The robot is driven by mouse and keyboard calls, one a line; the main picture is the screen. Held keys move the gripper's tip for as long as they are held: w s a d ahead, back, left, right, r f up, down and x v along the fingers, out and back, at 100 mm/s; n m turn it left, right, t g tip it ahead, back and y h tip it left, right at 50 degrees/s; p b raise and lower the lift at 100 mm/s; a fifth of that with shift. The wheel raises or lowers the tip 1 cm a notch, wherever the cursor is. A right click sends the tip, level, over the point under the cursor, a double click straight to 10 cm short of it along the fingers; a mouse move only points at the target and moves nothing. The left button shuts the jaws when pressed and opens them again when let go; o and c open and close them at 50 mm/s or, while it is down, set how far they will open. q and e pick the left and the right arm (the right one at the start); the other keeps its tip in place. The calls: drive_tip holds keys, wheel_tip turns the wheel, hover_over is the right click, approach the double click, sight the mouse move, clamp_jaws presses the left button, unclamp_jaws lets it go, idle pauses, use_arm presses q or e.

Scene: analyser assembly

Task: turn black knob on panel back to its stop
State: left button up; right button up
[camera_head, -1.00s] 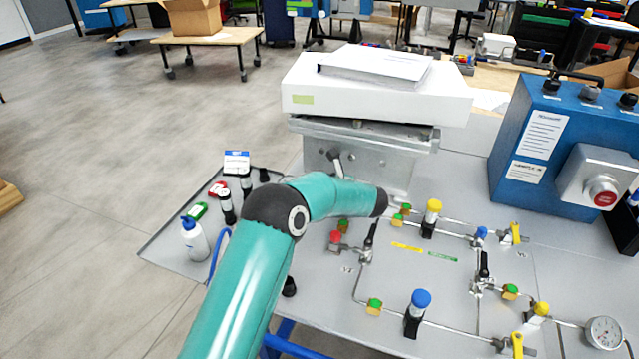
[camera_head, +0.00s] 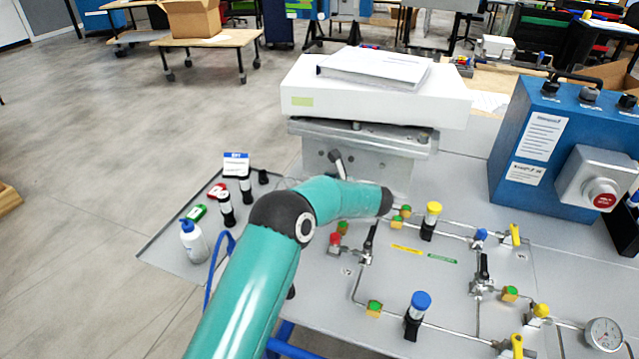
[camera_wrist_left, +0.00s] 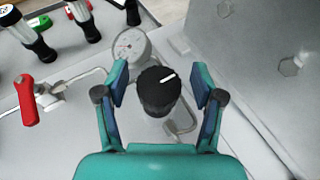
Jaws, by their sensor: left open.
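The black knob (camera_wrist_left: 158,92) with a white pointer line shows in the left wrist view; the line points up and to the right. My left gripper (camera_wrist_left: 163,88) is open, with one blue-padded finger on each side of the knob and a visible gap on both sides. The knob sits over the grey panel (camera_head: 385,270). In the head view, my left arm hides the gripper and this knob. My right gripper is in neither view.
A round gauge (camera_wrist_left: 131,46) stands just behind the knob. A red lever (camera_wrist_left: 26,100) is at left. A grey metal block (camera_wrist_left: 260,60) rises at right. In the head view, a white box (camera_head: 375,100) stands behind my arm and a blue control box (camera_head: 540,150) at right.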

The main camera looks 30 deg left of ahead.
use_arm(q)
drive_tip(key=v, duration=1.1)
drive_tip(key=shift+d, duration=0.4)
drive_tip(key=shift+s+r, duration=0.1)
drive_tip(key=shift+s, duration=0.05)
